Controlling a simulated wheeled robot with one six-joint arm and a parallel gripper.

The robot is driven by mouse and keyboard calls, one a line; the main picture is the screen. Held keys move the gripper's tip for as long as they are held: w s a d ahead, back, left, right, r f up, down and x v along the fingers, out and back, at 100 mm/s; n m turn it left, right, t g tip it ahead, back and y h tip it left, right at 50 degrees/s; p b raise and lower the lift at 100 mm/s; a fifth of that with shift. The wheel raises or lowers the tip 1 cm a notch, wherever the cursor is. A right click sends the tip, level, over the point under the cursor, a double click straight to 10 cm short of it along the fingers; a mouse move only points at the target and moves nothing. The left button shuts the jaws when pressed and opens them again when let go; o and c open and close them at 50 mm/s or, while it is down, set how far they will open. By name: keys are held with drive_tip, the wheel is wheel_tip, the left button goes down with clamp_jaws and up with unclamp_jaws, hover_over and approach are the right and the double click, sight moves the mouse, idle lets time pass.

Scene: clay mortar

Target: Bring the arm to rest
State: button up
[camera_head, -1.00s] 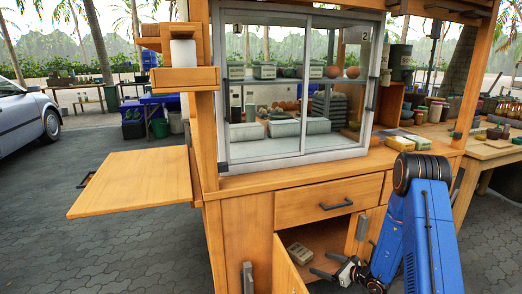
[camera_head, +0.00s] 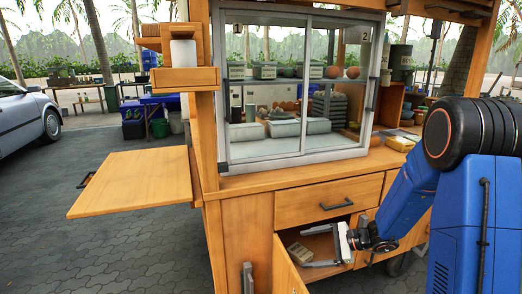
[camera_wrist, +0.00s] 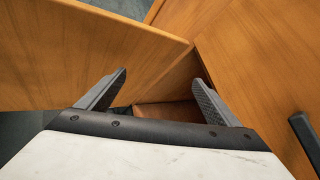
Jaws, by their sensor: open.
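My gripper (camera_head: 318,246) is open and empty. In the head view it is at the opening of the lower cabinet, its fingers pointing left between the open door (camera_head: 290,270) and the cabinet's frame. In the wrist view my gripper (camera_wrist: 160,85) has its two fingers wide apart with nothing between them. The open door (camera_wrist: 90,50) fills the upper left there, and the wooden cabinet front (camera_wrist: 265,60) fills the right. My blue arm reaches in from the right of the head view.
Above is a closed drawer (camera_head: 330,199) with a dark handle, then a glass display case (camera_head: 295,145). A wooden side shelf (camera_head: 135,180) juts out left. Paved ground (camera_head: 120,255) at lower left is clear.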

drive_tip(key=s+r+n+g+h, duration=0.2)
drive_tip(key=s+r+n, duration=0.25)
drive_tip(key=s, duration=0.45)
drive_tip(key=s+r+n+g+h, duration=0.15)
drive_tip(key=s+r+n, duration=0.35)
drive_tip(key=s, duration=0.5)
drive_tip(key=s+d+r+n+t+h, duration=0.2)
drive_tip(key=s+d+r+n+h, duration=0.1)
drive_tip(key=s, duration=0.5)
drive_tip(key=s+d+r+n+t+h, duration=0.2)
drive_tip(key=s+d+r+n+h, duration=0.1)
drive_tip(key=s+d, duration=0.4)
drive_tip(key=d+r+h, duration=0.1)
drive_tip(key=h, duration=0.1)
drive_tip(key=shift+s+d+h, duration=0.2)
drive_tip(key=shift+s+h, duration=0.15)
drive_tip(key=shift+s, duration=0.05)
drive_tip(key=shift+r+n, duration=0.1)
drive_tip(key=shift+n, duration=0.15)
